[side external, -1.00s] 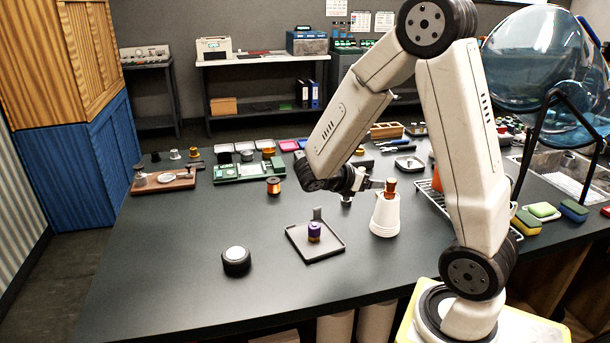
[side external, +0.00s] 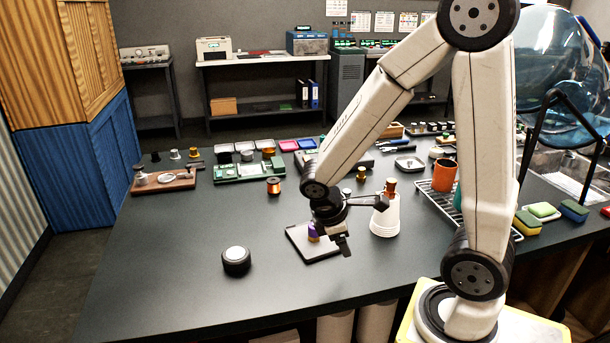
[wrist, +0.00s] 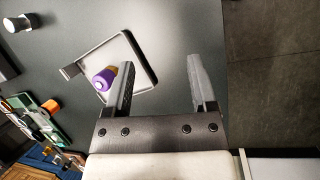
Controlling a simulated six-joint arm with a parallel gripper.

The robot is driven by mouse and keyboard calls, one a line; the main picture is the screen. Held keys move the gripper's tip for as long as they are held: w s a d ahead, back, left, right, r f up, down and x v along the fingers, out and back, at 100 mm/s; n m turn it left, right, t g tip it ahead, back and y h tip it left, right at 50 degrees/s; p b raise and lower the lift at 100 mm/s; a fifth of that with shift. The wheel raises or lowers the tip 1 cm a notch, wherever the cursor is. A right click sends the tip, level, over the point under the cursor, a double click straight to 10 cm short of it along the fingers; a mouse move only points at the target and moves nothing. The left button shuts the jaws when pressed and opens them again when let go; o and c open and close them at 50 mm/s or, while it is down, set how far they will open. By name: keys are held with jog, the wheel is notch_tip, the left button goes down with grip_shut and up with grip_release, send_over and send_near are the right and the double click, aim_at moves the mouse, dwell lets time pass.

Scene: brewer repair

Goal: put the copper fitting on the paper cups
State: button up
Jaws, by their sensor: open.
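The copper fitting (side external: 390,187) stands upright on top of the white upside-down stack of paper cups (side external: 384,219) in the side view. My gripper (side external: 344,240) is left of the cups, apart from the fitting, and low over the right part of the small dark tray. In the wrist view my gripper (wrist: 160,66) is open with nothing between its two fingers. The fitting and cups do not show in the wrist view.
A purple and gold part (side external: 313,232) stands on the tray (side external: 296,236); it is close to the left finger in the wrist view. An orange cup (side external: 444,175) and wire rack (side external: 436,199) stand right of the cups.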

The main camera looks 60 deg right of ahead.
jog(key=w+a+m+t+y, duration=0.3)
jog(key=a+m, duration=0.3)
jog(key=a, duration=0.3)
jog(key=shift+w+m+t+y, duration=0.3)
jog(key=shift+t+y, duration=0.3)
jog(key=shift+t, duration=0.2)
